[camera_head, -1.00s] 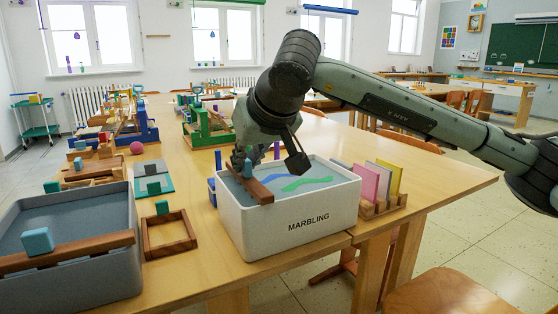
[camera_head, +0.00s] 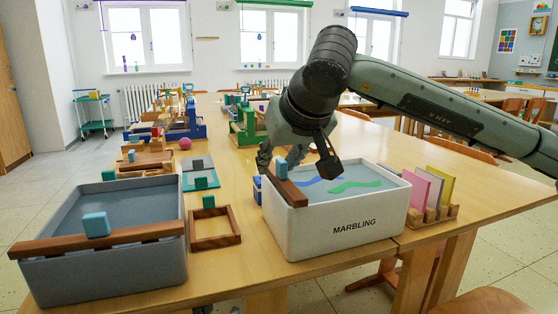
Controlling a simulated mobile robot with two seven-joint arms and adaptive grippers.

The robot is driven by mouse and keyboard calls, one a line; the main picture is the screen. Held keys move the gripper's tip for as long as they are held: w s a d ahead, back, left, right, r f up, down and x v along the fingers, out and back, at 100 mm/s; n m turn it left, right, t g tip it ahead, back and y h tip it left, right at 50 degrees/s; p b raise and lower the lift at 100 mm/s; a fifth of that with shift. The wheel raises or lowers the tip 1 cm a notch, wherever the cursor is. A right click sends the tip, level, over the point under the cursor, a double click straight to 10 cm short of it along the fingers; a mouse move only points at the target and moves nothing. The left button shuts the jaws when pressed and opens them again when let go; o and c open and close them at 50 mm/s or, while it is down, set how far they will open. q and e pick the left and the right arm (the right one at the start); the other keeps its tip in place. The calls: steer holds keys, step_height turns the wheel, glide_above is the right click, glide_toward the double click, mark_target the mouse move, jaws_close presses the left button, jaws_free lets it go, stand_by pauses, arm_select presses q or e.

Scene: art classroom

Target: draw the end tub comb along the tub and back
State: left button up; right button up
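A white tub marked MARBLING (camera_head: 352,236) stands on the table, with blue and green streaks on its liquid. A brown wooden comb bar (camera_head: 290,190) with a blue block handle (camera_head: 281,168) lies across its left end. My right gripper (camera_head: 297,162) hangs over the left part of this tub, its fingers spread on either side of the handle in the picture. I cannot tell whether they touch it. A grey tub (camera_head: 110,275) at the front left carries another wooden bar (camera_head: 150,234) with a teal block (camera_head: 96,224). My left gripper is not in view.
A rack of coloured cards (camera_head: 432,192) stands right of the white tub. A wooden frame (camera_head: 214,242) lies between the tubs. Green and blue wooden stands (camera_head: 246,130) are behind. The table right of the rack is clear.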

steer(key=v, duration=1.2)
steer(key=shift+d, duration=0.1)
steer(key=shift+s, duration=0.1)
